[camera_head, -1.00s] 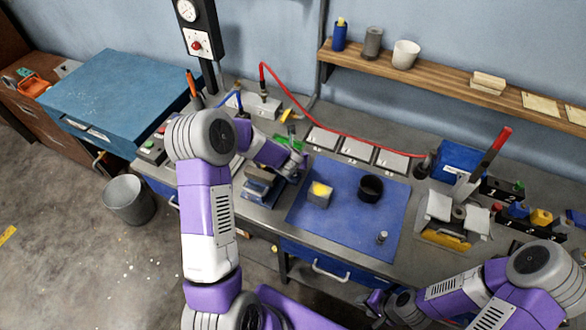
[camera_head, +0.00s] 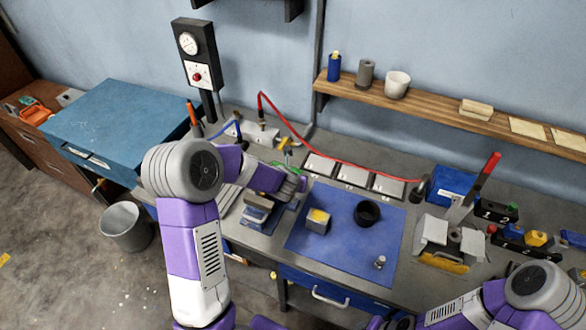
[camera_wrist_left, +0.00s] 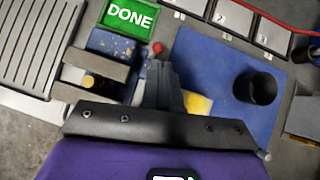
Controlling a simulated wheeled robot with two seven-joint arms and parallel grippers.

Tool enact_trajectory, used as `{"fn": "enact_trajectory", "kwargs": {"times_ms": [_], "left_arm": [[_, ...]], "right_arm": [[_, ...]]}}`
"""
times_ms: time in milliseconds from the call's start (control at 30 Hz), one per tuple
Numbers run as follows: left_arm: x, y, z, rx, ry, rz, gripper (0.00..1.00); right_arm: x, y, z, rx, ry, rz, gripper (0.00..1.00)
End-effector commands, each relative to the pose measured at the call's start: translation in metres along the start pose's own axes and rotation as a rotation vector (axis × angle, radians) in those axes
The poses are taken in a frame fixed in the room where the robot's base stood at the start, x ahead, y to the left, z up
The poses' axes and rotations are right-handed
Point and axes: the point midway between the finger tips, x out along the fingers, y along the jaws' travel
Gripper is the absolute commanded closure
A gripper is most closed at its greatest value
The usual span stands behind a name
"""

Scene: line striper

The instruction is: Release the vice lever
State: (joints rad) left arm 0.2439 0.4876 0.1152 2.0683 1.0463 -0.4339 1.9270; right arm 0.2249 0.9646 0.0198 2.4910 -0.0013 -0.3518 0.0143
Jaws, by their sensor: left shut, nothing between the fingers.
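The vice (camera_head: 257,208), with grey jaws and a blue body, sits at the bench front left of the blue mat. In the left wrist view the vice (camera_wrist_left: 100,62) has a brass-coloured round part between its jaws. A red ball knob (camera_wrist_left: 157,47), apparently the lever's end, shows just beyond my left fingertips; the rest of the lever is hidden. My left gripper (camera_wrist_left: 163,62) is shut and empty, right of the vice. In the head view the left gripper (camera_head: 298,186) hides the knob. My right fingers are out of frame at the bottom.
A green DONE sign (camera_wrist_left: 130,17) lies behind the vice. The blue mat (camera_head: 335,255) holds a block with a yellow top (camera_head: 318,220) and a black cup (camera_head: 367,213). A red-handled lever fixture (camera_head: 480,178) stands at the right. A red hose (camera_head: 330,150) crosses the back.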

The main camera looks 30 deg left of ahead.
Motion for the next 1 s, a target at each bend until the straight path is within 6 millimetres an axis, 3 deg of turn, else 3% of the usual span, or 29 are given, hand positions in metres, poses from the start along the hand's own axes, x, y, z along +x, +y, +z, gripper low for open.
{"fn": "enact_trajectory", "kwargs": {"times_ms": [100, 333, 1000], "left_arm": [[-0.026, -0.004, 0.019, 0.001, -0.003, -0.002, 1.0], [-0.052, -0.006, 0.037, -0.001, 0.001, 0.0, 1.0], [-0.056, -0.007, 0.04, 0.004, 0.003, 0.0, 1.0]], "right_arm": [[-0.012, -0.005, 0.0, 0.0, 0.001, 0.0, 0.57], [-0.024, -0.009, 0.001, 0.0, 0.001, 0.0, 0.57], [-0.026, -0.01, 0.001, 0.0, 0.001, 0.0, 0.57]]}}
